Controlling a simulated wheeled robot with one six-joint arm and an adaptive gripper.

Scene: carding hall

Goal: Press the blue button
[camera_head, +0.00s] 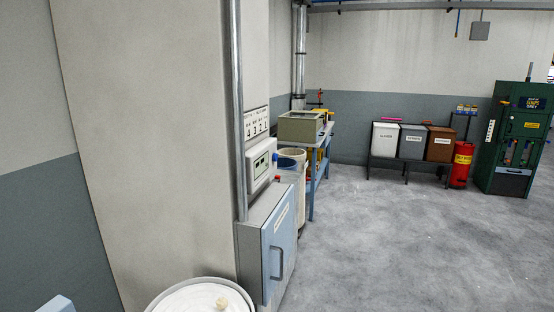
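A small blue knob-like piece (276,157), which looks like the blue button, sticks out at the right side of a pale wall box (259,150). The box has a small dark-framed display and is fixed to the pillar above a grey cabinet. I see the blue piece from a steep side angle, so its front face is hard to make out. My gripper is not in view.
The grey cabinet (257,232) with a blue door and handle stands below the box. A round white-topped container (185,300) is at the front. A blue workbench (312,180) stands behind. Open grey floor (400,245) lies to the right.

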